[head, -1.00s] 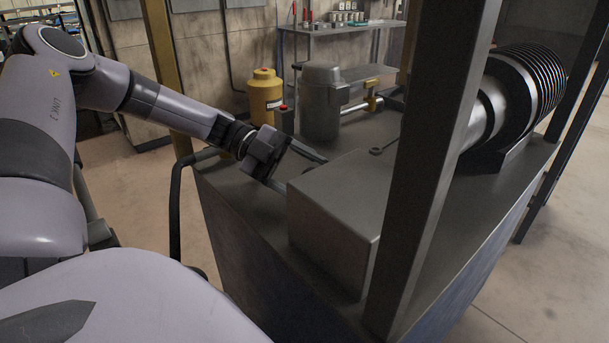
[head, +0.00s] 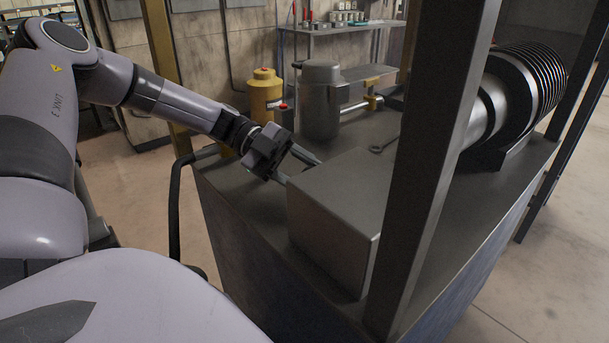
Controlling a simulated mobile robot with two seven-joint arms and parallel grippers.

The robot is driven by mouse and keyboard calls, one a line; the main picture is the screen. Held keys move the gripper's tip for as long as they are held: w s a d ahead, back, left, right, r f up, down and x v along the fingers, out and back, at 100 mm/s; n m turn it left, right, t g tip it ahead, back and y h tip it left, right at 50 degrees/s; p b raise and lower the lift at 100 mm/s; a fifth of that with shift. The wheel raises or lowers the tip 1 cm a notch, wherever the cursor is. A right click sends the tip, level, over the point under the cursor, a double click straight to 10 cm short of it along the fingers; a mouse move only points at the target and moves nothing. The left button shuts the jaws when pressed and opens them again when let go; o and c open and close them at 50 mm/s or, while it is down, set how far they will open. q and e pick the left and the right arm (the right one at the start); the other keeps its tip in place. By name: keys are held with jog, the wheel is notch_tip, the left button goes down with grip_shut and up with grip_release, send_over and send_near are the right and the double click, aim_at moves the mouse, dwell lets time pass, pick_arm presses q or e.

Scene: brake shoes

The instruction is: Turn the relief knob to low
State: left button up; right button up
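My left gripper (head: 303,172) reaches in from the left above the grey bench (head: 228,195). Its two fingers are spread apart with nothing seen between them, beside the upper left edge of a plain grey metal box (head: 335,205). I cannot tell if a fingertip touches the box. No part is clearly recognisable as the relief knob. A brass-coloured fitting (head: 373,103) sits on a pipe by a grey cylinder (head: 320,110). My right gripper is not in view.
A dark upright post (head: 435,150) stands in front of the box on the right. A black ribbed cylinder (head: 525,90) lies behind it. A yellow bottle-like container (head: 264,92) stands behind the gripper. A black rail (head: 175,205) runs at the bench's left.

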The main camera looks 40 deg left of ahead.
pick_arm(q)
jog(key=n+g, duration=0.1)
jog(key=n, duration=0.1)
jog(key=n+g+y+b, duration=0.1)
jog(key=n+g, duration=0.1)
jog(key=shift+w+r, duration=0.1)
jog(key=shift+w, duration=0.1)
jog(key=shift+w+n+g+b, duration=0.1)
jog(key=shift+n+g+b, duration=0.2)
jog(key=shift+n+g, duration=0.7)
jog(key=shift+r+n+g, duration=0.1)
jog(key=shift+n+g, duration=0.8)
jog(key=shift+n, duration=0.1)
jog(key=o, duration=1)
